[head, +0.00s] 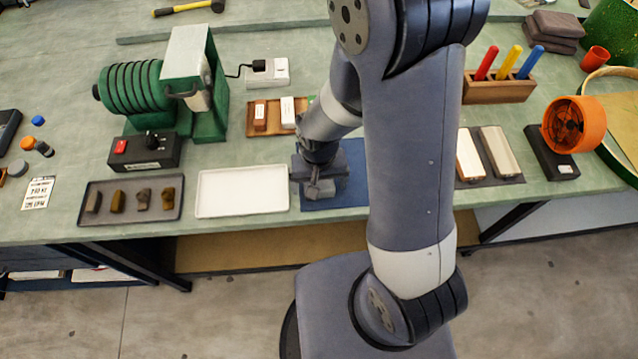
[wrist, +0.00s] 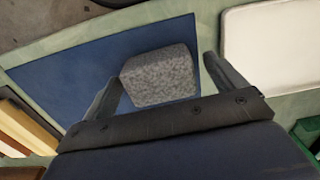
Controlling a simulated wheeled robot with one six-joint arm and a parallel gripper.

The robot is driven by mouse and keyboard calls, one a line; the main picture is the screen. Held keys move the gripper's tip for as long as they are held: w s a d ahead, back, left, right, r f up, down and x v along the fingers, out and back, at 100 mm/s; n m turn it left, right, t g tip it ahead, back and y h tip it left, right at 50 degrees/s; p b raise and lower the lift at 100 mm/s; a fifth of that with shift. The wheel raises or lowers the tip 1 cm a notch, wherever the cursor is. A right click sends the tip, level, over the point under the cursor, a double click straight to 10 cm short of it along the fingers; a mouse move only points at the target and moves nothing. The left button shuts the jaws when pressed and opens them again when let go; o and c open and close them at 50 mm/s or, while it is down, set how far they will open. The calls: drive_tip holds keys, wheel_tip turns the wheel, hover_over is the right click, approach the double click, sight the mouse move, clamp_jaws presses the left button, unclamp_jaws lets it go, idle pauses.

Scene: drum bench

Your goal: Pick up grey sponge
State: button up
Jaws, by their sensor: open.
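The grey sponge (wrist: 160,77) is a speckled block lying on the blue mat (wrist: 65,72) in the wrist view. My gripper (wrist: 162,70) is open, with one finger on either side of the sponge. The left finger is close to the sponge's side; a gap shows at the right finger. Whether either finger touches it, I cannot tell. In the head view my gripper (head: 320,186) is low over the left part of the blue mat (head: 350,178). There I cannot tell the sponge apart from the gripper, which mostly hides it.
An empty white tray (head: 243,192) lies left of the mat. A dark tray (head: 130,217) with several small blocks is farther left. A green machine (head: 195,90) stands behind. Sharpening stones (head: 498,151) lie to the right, near an orange cup-like fixture (head: 571,124).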

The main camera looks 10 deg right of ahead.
drive_tip(key=shift+f, duration=0.3)
drive_tip(key=c, duration=1)
drive_tip(key=shift+r, duration=0.1)
